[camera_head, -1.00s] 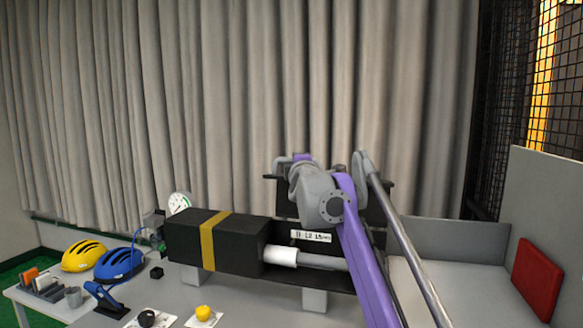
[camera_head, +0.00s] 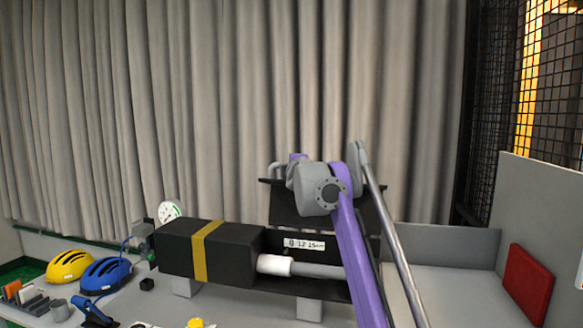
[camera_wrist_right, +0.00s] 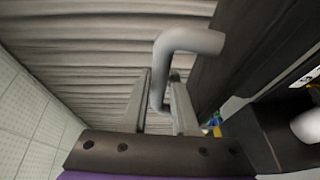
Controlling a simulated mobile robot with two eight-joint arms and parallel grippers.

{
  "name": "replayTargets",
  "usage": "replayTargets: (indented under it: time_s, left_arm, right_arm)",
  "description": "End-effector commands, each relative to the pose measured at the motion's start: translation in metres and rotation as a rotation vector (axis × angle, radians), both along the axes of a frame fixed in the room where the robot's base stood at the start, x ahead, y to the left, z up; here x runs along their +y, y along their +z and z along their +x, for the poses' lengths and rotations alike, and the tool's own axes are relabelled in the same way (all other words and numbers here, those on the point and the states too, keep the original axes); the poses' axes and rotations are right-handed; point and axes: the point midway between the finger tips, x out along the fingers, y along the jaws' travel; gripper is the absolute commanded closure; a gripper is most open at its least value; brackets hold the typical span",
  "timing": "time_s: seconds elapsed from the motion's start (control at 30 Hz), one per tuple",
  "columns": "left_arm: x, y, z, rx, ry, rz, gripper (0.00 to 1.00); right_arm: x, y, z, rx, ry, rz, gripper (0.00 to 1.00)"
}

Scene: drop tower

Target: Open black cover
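The black cover (camera_head: 285,205) stands raised at the back of the long black box, partly hidden behind my right arm. A grey bent handle (camera_wrist_right: 185,45) shows close up in the right wrist view, and part of it shows at the cover's upper left in the head view (camera_head: 278,169). My right gripper (camera_wrist_right: 161,85) has a finger on each side of the handle's shaft, with little or no gap visible. In the head view my right wrist hides the fingertips. My left gripper is in neither view.
The black box with a yellow band (camera_head: 207,252) has an open bay holding a white-ended grey cylinder (camera_head: 275,265). A gauge (camera_head: 170,211), blue helmet (camera_head: 106,274) and yellow helmet (camera_head: 70,265) are at left. A red pad (camera_head: 528,285) stands at right, beyond bare tabletop.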

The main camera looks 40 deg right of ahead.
Motion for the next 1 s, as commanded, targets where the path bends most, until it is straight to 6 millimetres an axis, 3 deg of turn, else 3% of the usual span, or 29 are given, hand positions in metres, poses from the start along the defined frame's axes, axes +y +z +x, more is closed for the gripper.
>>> replayTargets:
  time_s: [0.03, 0.1, 0.13, 0.67, 1.0]
  left_arm:
    - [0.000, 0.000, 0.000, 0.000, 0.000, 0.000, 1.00]
    - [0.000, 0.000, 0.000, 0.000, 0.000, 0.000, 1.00]
    - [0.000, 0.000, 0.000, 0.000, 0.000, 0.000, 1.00]
    - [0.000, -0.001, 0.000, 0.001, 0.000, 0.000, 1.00]
    - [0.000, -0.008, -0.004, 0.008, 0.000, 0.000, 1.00]
  right_arm:
    - [0.000, 0.000, 0.000, 0.000, 0.000, 0.000, 0.62]
    - [0.000, 0.000, 0.000, -0.001, 0.000, 0.000, 0.49]
    - [0.000, 0.000, 0.000, -0.001, 0.000, 0.000, 0.48]
    - [0.001, 0.000, -0.002, 0.000, -0.001, -0.001, 0.48]
    - [0.020, 0.003, -0.040, -0.001, -0.001, -0.003, 0.48]
